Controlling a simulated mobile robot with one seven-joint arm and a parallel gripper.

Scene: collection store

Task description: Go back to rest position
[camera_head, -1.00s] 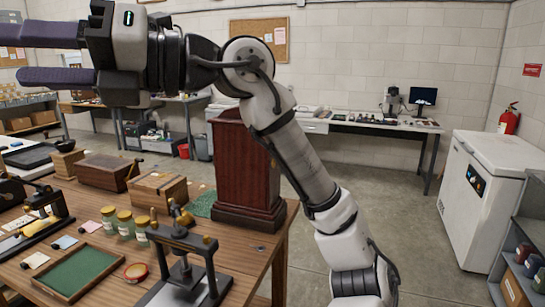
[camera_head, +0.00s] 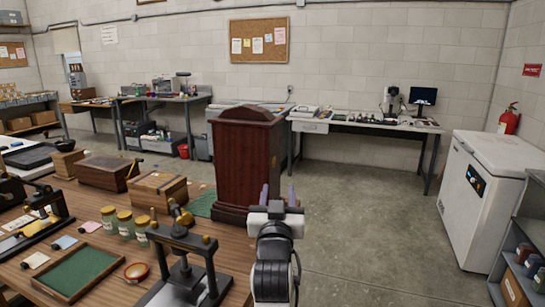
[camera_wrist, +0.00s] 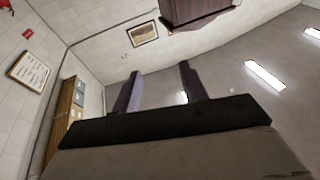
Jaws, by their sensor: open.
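My gripper (camera_head: 278,195) is in the lower middle of the head view, in front of the right edge of the wooden table (camera_head: 232,238). Its two purple fingers point up and away from my body. In the wrist view my gripper (camera_wrist: 158,88) shows its two fingers apart with nothing between them. A dark red wooden cabinet (camera_head: 246,160) stands on the table just behind and left of the fingers. I cannot tell the exact gap between them.
The table holds a black press (camera_head: 185,262), jars (camera_head: 125,224), wooden boxes (camera_head: 157,190) and a green-lined tray (camera_head: 75,271). A white chest freezer (camera_head: 484,205) stands at right. The floor (camera_head: 365,205) between is clear.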

